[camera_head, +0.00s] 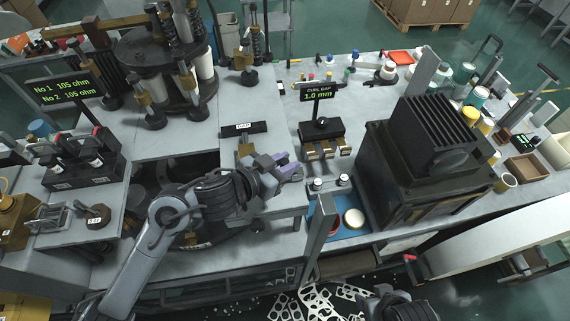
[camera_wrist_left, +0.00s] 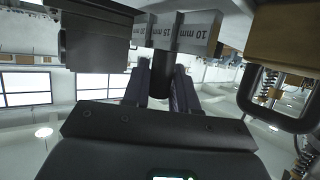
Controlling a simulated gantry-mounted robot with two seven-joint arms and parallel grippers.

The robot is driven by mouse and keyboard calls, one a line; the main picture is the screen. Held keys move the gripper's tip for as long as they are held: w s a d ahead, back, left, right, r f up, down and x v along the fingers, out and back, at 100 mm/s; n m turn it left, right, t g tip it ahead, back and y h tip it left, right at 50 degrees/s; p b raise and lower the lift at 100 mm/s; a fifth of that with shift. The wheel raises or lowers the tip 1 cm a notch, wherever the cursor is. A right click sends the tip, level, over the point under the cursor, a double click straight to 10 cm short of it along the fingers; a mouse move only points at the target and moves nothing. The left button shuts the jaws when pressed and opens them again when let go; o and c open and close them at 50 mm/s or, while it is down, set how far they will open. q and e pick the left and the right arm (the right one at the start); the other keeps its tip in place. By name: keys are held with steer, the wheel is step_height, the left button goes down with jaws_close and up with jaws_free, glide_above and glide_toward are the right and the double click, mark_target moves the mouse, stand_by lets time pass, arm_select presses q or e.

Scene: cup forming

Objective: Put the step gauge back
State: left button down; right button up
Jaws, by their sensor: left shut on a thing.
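The step gauge (camera_wrist_left: 190,32) is a grey stepped block with printed marks, among them "10 mm" and "15 mm". In the left wrist view it sits just beyond my fingertips, on a dark stem. My left gripper (camera_wrist_left: 163,88) is shut on that stem, with one finger on each side. In the head view my left gripper (camera_head: 288,170), with purple fingers, is over the grey bench, left of the blue tray. The gauge is hard to make out there. A dark ribbed part of my right arm shows at the bottom edge; its fingers are out of view.
A curl gap display (camera_head: 319,91) reads 1.0 mm, with brass blocks (camera_head: 328,149) in front of its base. A black labelled bar (camera_head: 244,128) lies behind my left gripper. A blue tray (camera_head: 348,231) and a large black finned machine (camera_head: 430,160) stand to the right.

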arm_select(q)
steer(key=shift+f, duration=0.25)
steer(key=c, duration=0.9)
jaws_free()
steer(key=shift+f, duration=0.1)
steer(key=shift+s+a+r, duration=0.1)
steer(key=shift+a+r, duration=0.05)
steer(key=shift+r, duration=0.1)
steer(key=p+v, duration=0.1)
steer(key=v, duration=1)
steer(key=shift+s+a, duration=0.2)
steer(key=shift+a, duration=0.05)
